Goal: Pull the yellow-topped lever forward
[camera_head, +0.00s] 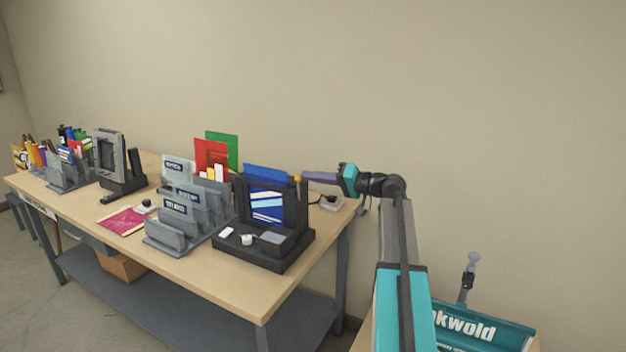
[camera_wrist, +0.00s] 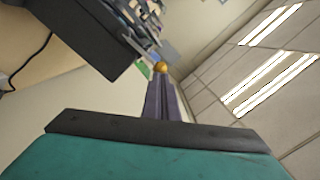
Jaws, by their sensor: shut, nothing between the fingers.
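The lever's yellow top (camera_head: 298,178) shows as a small spot at the upper right edge of the black machine (camera_head: 284,249) at the table's right end. In the wrist view the yellow top (camera_wrist: 160,66) is a round ball right at the end of my fingers. The lever's shaft is hard to make out. My gripper (camera_head: 305,175) reaches in from the right, level with the yellow top; its purple fingers (camera_wrist: 160,80) are shut with nothing between them. I cannot tell whether the fingertips touch the ball.
The machine stands on a wooden table (camera_head: 215,286) with grey file racks (camera_head: 178,238), a second machine (camera_head: 120,185) and a magenta sheet (camera_head: 122,220) to the left. A small grey device (camera_head: 331,203) with a cable lies behind it. A plain wall is behind the table.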

